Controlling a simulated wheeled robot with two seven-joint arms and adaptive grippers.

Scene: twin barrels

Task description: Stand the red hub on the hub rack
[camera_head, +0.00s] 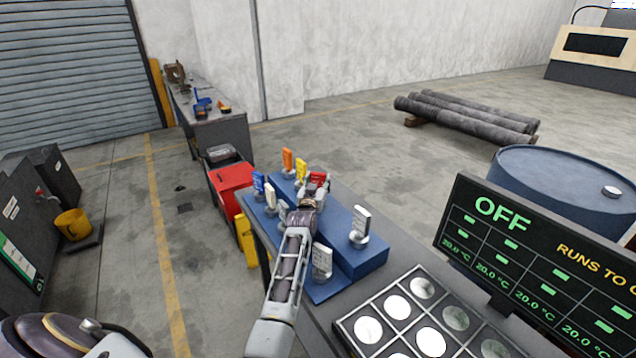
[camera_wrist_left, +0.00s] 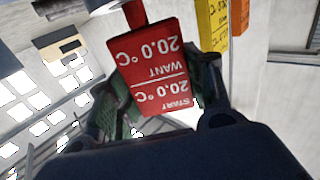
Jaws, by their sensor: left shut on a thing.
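The red hub (camera_head: 319,178) is a small red block at the tip of my left gripper (camera_head: 309,192), over the back part of the blue stepped hub rack (camera_head: 368,251). In the left wrist view the red hub (camera_wrist_left: 148,62) shows a label face with "20.0 °C", "WANT" and "START", upside down. The left gripper's fingers (camera_wrist_left: 155,98) are shut on it from both sides. Whether the hub's lower end touches the rack is hidden by the gripper. My right gripper is not in view.
Orange (camera_head: 287,160), yellow (camera_head: 301,171), blue (camera_head: 258,183) and white (camera_head: 361,222) hubs stand around the left gripper. A tray of round discs (camera_head: 345,325) and an "OFF" display (camera_head: 530,250) are to the right.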

